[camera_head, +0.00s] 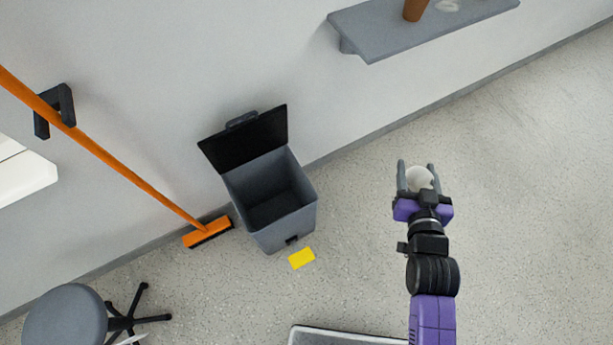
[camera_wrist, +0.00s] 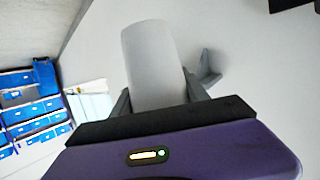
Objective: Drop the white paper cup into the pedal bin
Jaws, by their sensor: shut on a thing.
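The white paper cup (camera_head: 419,178) is between the two fingers of my gripper (camera_head: 418,170) in the head view. My gripper is shut on it and holds it to the right of the bin. In the wrist view the cup (camera_wrist: 152,65) stands out from between the fingers (camera_wrist: 155,98), its lower part hidden by the gripper body. The grey pedal bin (camera_head: 300,217) stands on the floor near the wall with its dark lid (camera_head: 245,140) open. Its inside looks empty. The cup is apart from the bin.
An orange broom (camera_head: 130,170) leans left of the bin. A yellow piece (camera_head: 301,258) lies before the bin. A stool (camera_head: 65,318) stands at lower left. A grey wall shelf (camera_head: 385,32) holds a brown item (camera_head: 414,9). Floor between gripper and bin is clear.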

